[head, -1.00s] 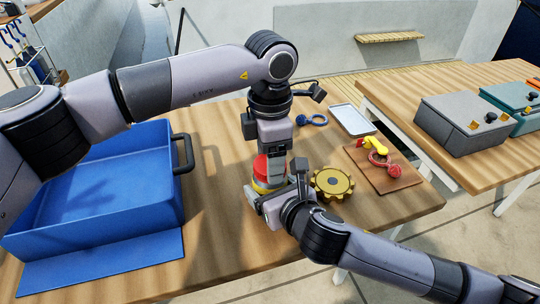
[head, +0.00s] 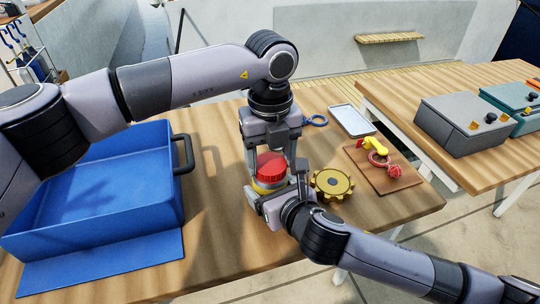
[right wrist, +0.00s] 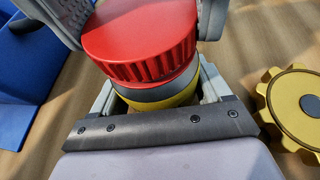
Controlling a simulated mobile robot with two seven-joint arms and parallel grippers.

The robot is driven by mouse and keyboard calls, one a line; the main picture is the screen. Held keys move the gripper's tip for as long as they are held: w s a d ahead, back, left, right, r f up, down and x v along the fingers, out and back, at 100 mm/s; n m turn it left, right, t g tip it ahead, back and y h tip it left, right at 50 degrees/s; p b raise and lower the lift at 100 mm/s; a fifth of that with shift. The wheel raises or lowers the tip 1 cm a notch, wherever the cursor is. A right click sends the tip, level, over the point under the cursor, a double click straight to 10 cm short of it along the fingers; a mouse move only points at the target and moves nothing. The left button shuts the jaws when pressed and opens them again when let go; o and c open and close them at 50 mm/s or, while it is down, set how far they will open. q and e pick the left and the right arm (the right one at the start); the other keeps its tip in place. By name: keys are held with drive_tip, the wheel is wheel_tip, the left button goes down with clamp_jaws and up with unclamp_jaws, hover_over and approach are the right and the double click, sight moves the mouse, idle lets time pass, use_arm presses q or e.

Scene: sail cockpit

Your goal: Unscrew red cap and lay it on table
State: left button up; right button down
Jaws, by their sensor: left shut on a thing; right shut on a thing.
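The red ribbed cap (head: 270,168) sits on top of a jar with a yellow band (head: 266,187), upright on the wooden table (head: 222,222). In the right wrist view the cap (right wrist: 142,38) is above a grey band and the yellow band (right wrist: 165,98). My left gripper (head: 270,163) points down from above, shut on the cap, with one finger on each side. My right gripper (head: 268,196) comes in low from the right and is shut around the jar's body. The jar's lower part is mostly hidden by it.
A blue bin (head: 100,182) stands at the left. A yellow gear (head: 333,183) lies close to the right of the jar.

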sight(271, 163)
use_arm(q)
drive_tip(key=n, duration=0.9)
drive_tip(key=shift+r, duration=0.2)
drive_tip(key=shift+r, duration=0.95)
drive_tip(key=shift+r, duration=2)
use_arm(e)
unclamp_jaws()
